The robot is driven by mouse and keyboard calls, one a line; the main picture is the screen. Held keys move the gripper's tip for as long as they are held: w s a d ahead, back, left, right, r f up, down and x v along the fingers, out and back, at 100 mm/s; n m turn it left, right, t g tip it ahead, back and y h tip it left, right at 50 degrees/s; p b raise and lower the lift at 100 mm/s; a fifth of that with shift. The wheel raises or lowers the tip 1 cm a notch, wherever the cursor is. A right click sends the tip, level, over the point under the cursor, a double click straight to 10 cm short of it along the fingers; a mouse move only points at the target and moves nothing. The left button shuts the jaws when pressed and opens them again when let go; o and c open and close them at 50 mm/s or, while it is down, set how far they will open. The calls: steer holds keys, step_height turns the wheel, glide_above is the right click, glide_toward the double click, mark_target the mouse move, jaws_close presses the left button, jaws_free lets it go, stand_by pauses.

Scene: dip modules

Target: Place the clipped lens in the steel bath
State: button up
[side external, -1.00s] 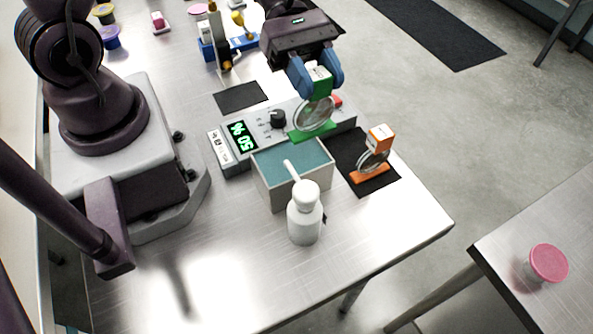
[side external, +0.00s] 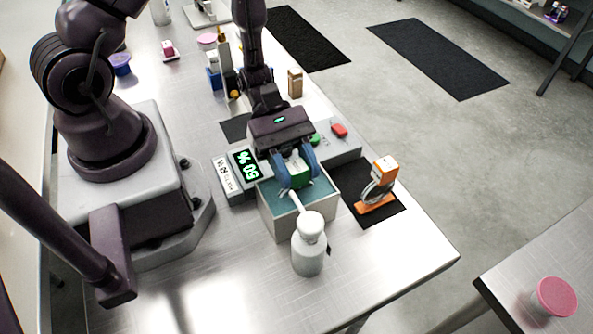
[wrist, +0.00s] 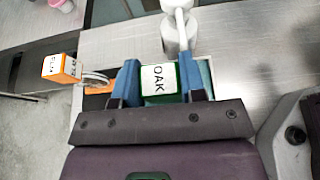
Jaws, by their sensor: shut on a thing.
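My gripper (side external: 297,184) has blue fingers shut on a green clip (side external: 299,172) over the open-topped steel bath (side external: 283,222). The bath holds teal liquid. In the wrist view the green clip (wrist: 160,80) sits between the two fingers (wrist: 161,88) and carries a white label reading OAK. The clip is at or just inside the bath opening. The lens below it is hidden, and I cannot tell whether the clip touches the bath floor.
A white bottle (side external: 308,254) with a spout stands against the bath's near side, its spout over the rim.

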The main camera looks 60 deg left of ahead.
steer(key=shift+f, duration=0.65)
steer(key=shift+f, duration=0.1)
steer(key=o, duration=1.1)
steer(key=shift+o, duration=0.2)
